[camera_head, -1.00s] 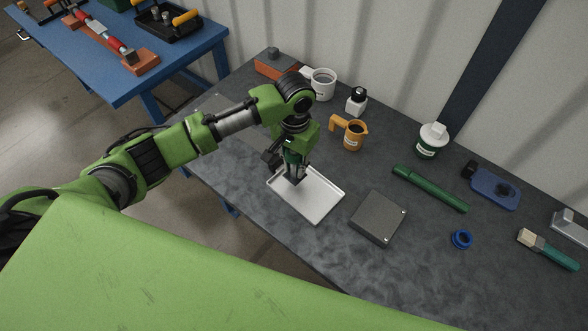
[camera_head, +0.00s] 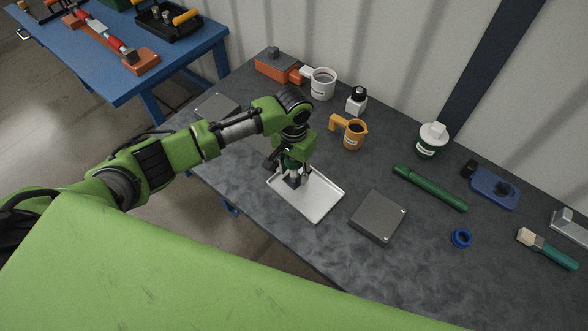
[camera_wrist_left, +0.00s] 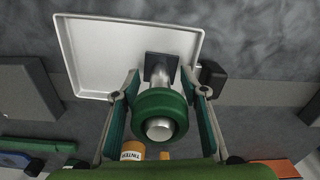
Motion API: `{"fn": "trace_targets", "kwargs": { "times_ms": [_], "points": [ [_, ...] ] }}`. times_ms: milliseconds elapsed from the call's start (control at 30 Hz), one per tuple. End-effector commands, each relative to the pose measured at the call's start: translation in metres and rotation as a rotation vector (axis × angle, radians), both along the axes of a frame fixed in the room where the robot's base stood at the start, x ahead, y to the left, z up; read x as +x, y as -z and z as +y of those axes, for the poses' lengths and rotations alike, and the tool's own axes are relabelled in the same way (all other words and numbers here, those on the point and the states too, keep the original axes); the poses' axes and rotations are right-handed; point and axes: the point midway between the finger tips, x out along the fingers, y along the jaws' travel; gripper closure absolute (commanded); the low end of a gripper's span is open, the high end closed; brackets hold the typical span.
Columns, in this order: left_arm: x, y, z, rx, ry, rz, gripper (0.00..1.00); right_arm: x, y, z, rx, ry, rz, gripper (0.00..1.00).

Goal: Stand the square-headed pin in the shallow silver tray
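The shallow silver tray (camera_head: 322,203) lies on the dark bench, and its corner also shows in the left wrist view (camera_wrist_left: 100,55). The square-headed pin (camera_wrist_left: 162,68) has a dark square head, a silver shaft and a thick green collar (camera_wrist_left: 150,105). Whether the head touches the tray floor is hard to tell. My right gripper is in neither view.
A dark grey block (camera_head: 378,217) sits just right of the tray. Behind are an orange mug (camera_head: 352,135), a white mug (camera_head: 322,84) and a small bottle (camera_head: 356,99). A green tube (camera_head: 430,188) and a blue ring (camera_head: 461,238) lie farther right.

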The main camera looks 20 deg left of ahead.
Motion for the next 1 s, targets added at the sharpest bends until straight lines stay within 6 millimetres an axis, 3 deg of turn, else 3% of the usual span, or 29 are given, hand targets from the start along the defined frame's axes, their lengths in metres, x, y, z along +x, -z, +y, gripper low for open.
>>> {"fn": "trace_targets", "kwargs": {
  "times_ms": [367, 800, 1000],
  "points": [
    [0.001, -0.008, 0.000, -0.002, 0.000, -0.003, 0.60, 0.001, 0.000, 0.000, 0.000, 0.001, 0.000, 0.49],
    [0.001, -0.093, 0.000, -0.002, 0.000, -0.004, 0.60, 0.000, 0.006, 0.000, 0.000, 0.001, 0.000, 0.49],
    [0.001, -0.117, 0.001, -0.001, -0.001, -0.001, 0.60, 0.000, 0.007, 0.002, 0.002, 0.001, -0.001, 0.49]
  ]
}}
